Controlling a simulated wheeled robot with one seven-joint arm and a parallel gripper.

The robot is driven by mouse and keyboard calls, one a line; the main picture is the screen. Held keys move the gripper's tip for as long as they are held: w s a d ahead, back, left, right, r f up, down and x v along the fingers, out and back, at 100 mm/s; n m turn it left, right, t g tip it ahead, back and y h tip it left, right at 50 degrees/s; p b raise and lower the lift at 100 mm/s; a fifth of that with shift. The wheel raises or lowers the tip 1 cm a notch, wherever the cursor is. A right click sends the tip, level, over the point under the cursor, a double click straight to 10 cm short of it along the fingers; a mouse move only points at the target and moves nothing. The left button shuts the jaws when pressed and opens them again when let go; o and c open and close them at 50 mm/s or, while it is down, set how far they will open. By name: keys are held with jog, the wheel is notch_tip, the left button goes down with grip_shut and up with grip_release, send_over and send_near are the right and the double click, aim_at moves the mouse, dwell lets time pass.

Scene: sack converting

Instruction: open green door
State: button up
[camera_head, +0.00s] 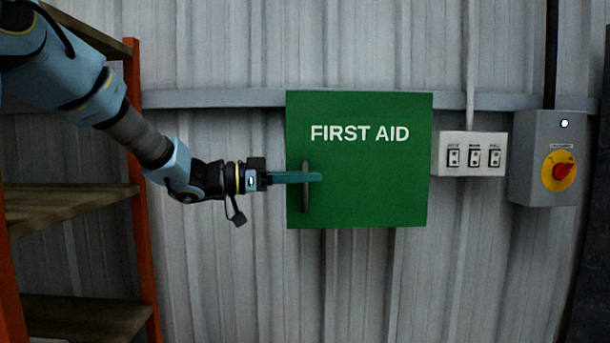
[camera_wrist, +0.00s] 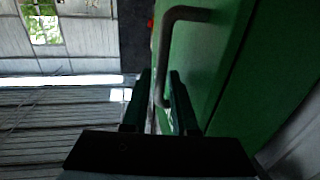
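The green door (camera_head: 385,180) is the front of a box marked FIRST AID on the corrugated wall, and it looks closed in the head view. Its dark upright bar handle (camera_head: 305,208) is near the left edge. My gripper (camera_head: 318,177) reaches in from the left, its fingers crossing the handle at mid-height. In the wrist view the handle (camera_wrist: 166,50) runs down between the two fingers of my gripper (camera_wrist: 160,75). One finger is on the door side (camera_wrist: 215,60) and one outside. The fingers are apart, with thin gaps seeming to show beside the bar.
A white switch panel (camera_head: 470,140) and a grey box with a red and yellow rotary switch (camera_head: 560,171) are right of the door. An orange-framed shelf (camera_head: 145,240) stands at left. The wall below the cabinet is clear.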

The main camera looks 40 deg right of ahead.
grip_shut()
dwell(1.4)
